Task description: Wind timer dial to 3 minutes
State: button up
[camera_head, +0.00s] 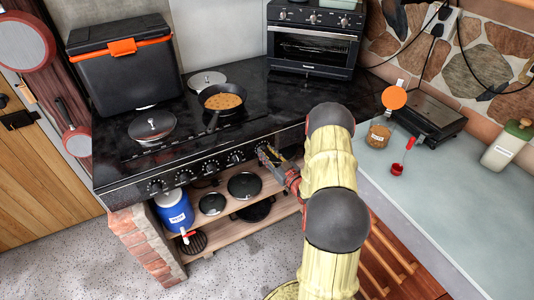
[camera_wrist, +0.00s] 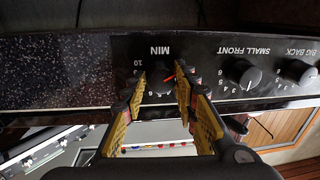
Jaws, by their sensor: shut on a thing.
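The timer dial (camera_wrist: 158,84) sits on the black front panel of the stove, beside the upside-down word MIN and a number scale. A small red-orange mark shows near its upper right; I cannot read exactly which number it meets. My gripper (camera_wrist: 161,80) is shut on the dial, with one yellow-lined finger on each side of it. In the head view my gripper (camera_head: 268,156) reaches the right part of the stove's front panel, and it hides the dial there.
The SMALL FRONT knob (camera_wrist: 241,72) is close to the right finger in the wrist view, with the BIG BACK knob (camera_wrist: 297,71) beyond. A pan (camera_head: 222,101) stands on the stove (camera_head: 265,100). A shelf (camera_head: 225,224) with pots is below the panel.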

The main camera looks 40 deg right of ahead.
jog(key=shift+m, duration=0.4)
jog(key=shift+c, duration=0.3)
jog(key=m, duration=0.6)
jog(key=shift+f+m+t, duration=0.1)
jog(key=shift+m+t, duration=0.3)
jog(key=m+h, duration=0.1)
jog(key=m, duration=0.3)
jog(key=shift+m+p, duration=0.3)
jog(key=shift+p, duration=0.1)
jog(key=shift+m, duration=1.4)
jog(key=shift+h, duration=0.4)
jog(key=o, duration=1.2)
jog(key=shift+f, duration=0.1)
jog(key=shift+c, duration=0.2)
